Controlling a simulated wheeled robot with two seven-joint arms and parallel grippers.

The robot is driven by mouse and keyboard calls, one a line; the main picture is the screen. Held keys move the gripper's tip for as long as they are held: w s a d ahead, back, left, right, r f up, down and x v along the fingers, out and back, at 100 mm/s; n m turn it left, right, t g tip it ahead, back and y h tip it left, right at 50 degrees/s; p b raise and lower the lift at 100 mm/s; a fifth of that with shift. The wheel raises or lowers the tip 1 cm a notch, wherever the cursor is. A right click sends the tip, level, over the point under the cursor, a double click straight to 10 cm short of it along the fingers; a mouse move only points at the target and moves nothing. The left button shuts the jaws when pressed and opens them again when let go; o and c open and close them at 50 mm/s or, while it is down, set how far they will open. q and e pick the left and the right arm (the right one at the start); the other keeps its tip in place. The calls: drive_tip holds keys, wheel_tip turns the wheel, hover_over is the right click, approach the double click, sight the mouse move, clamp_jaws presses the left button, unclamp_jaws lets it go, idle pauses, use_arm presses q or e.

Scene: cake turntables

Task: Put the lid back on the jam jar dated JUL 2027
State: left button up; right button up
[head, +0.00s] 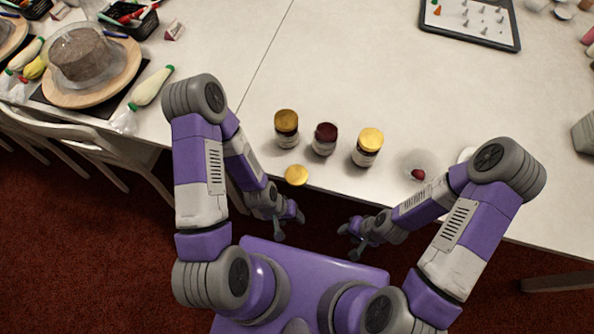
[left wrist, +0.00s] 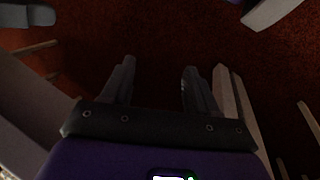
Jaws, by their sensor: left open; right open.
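Three jam jars stand upright in a row near the table's front edge. The left jar (head: 287,130) and the right jar (head: 367,149) wear gold lids. The middle jar (head: 324,140) shows a dark red top and no gold lid. The label dates are too small to read. A loose gold lid (head: 296,175) lies flat on the table in front of the jars, close to the edge. My left gripper (head: 290,226) is open and empty below the table edge, also seen in the left wrist view (left wrist: 157,85). My right gripper (head: 349,234) is open and empty, apart from everything.
A clear dish with a red item (head: 418,174) sits right of the jars. A tray of small pieces (head: 470,20) lies at the back. The table behind the jars is clear.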

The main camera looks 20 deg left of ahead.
use_arm(q)
drive_tip(key=o, duration=0.7)
drive_tip(key=r+p, duration=0.6)
drive_tip(key=r, duration=0.1)
drive_tip(key=shift+w+d+r+p, duration=0.1)
drive_tip(key=shift+w+r+p, duration=0.1)
drive_tip(key=shift+p, duration=0.1)
wheel_tip(320, 180, up, 15)
drive_tip(key=y+p, duration=0.2)
drive_tip(key=y, duration=0.2)
hover_over(294, 174)
drive_tip(key=shift+f+n+g, duration=0.2)
drive_tip(key=shift+n+g, duration=0.1)
drive_tip(key=shift+f, duration=0.1)
wheel_tip(294, 174, down, 2)
drive_tip(key=shift+f+b, duration=0.1)
drive_tip(key=shift+b, duration=0.4)
drive_tip(key=shift+f, duration=0.15)
